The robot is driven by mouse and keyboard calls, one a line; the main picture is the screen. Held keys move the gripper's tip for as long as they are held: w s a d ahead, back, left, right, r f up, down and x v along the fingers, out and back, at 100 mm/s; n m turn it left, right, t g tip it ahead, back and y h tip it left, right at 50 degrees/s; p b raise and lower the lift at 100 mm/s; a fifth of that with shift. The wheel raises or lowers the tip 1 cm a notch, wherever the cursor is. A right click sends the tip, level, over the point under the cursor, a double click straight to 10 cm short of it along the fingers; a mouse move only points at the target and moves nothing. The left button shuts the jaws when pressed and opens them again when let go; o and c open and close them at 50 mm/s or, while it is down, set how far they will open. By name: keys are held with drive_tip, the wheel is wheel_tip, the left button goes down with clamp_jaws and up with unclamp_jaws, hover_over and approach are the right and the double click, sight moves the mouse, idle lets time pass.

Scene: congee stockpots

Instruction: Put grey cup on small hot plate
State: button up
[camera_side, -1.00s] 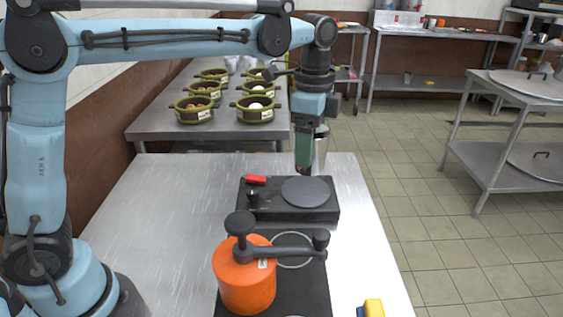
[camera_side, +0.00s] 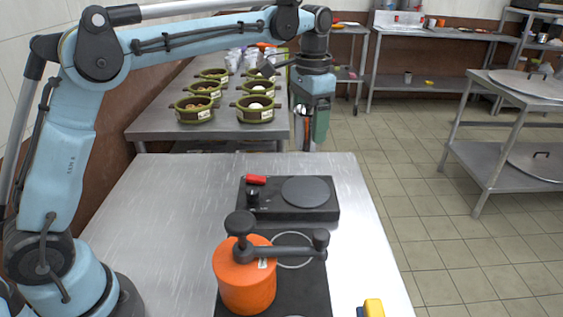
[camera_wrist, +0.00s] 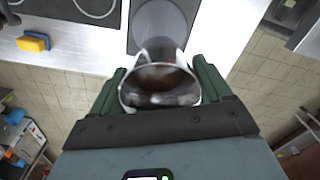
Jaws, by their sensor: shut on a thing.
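My gripper (camera_side: 309,135) is raised beyond the far side of the small hot plate (camera_side: 262,211), a black unit with a round grey disc. In the wrist view its green fingers (camera_wrist: 160,82) are shut on the grey cup (camera_wrist: 160,104), one on each side. The cup is shiny, its open rim faces the camera, and its inside looks brownish. In the side view the cup is mostly hidden by my gripper. The hot plate's disc (camera_wrist: 160,22) shows past the cup in the wrist view. The cup is apart from the disc.
An orange pot (camera_side: 245,280) stands on a larger black hob (camera_side: 315,290) in front of the small hot plate. A yellow and blue sponge (camera_side: 373,308) lies near the right edge. The steel table's left side is clear. Several green pots stand on the table behind.

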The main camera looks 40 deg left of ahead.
sight(308, 149)
drive_tip(key=shift+f, duration=5.65)
drive_tip(key=shift+f, duration=0.4)
drive_tip(key=o, duration=1.1)
drive_tip(key=shift+c, duration=0.6)
drive_tip(key=shift+c, duration=0.2)
drive_tip(key=shift+r, duration=0.15)
drive_tip(key=shift+r, duration=2.35)
drive_tip(key=shift+r, duration=0.1)
drive_tip(key=shift+r, duration=3.4)
